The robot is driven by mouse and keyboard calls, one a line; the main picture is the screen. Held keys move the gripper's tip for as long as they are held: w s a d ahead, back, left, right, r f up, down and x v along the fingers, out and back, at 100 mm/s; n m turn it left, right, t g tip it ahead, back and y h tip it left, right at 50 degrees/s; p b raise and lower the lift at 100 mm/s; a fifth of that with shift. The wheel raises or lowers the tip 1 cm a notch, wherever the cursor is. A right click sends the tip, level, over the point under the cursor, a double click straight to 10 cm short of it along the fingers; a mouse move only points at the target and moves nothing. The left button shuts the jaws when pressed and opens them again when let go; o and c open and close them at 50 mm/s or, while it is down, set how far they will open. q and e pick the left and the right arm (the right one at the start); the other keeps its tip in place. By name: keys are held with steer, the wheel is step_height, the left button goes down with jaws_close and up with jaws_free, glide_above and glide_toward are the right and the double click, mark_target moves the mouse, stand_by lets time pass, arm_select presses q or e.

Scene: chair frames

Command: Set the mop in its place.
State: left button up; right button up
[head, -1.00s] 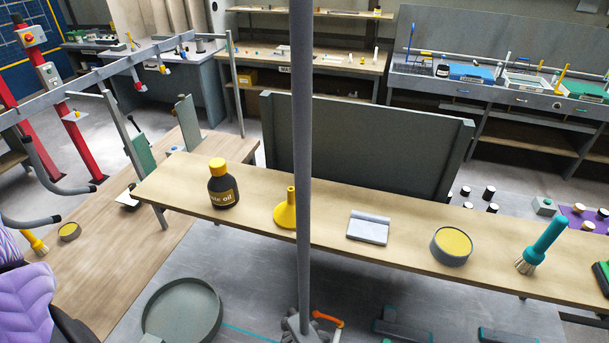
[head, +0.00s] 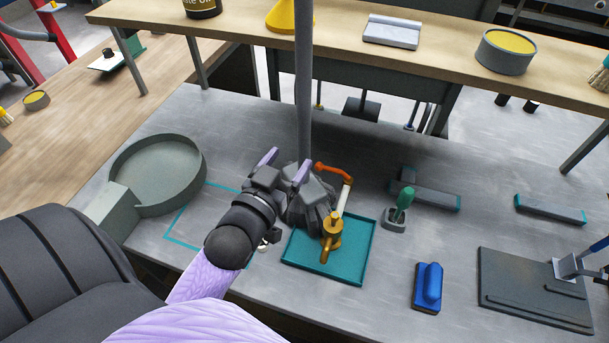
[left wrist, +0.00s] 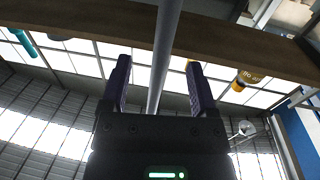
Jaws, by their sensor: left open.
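The mop stands upright, its long grey pole (head: 304,80) rising out of the top of the head view and its dark grey head (head: 312,208) low on the grey bench top. My left gripper (head: 284,164) is open at the foot of the pole, just above the mop head. In the left wrist view the pole (left wrist: 163,60) runs up the picture between the two open fingers (left wrist: 158,85). I cannot tell whether either finger touches it. A teal outline (head: 180,225) is marked on the bench, left of the mop. My right gripper is not in view.
A teal tray (head: 356,268) with a brass fitting (head: 331,240) lies close in front of the mop. A round grey pan (head: 199,183) stands at left. A green-handled tool (head: 404,200), blue block (head: 428,286) and dark plate (head: 525,295) are at right. A wooden shelf (head: 345,50) crosses behind.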

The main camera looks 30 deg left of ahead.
mark_target(301, 140)
arm_select(q)
steer(key=w, duration=0.2)
steer(key=w+a, duration=0.1)
steer(key=w, duration=0.2)
steer(key=w+b, duration=0.1)
steer(key=w, duration=0.1)
steer(key=shift+w+a+f, duration=0.2)
steer(key=shift+w+f, duration=0.05)
steer(key=shift+f, duration=0.05)
steer(key=shift+s, duration=0.1)
steer(key=shift+c, duration=0.3)
jaws_close()
stand_by(0.4)
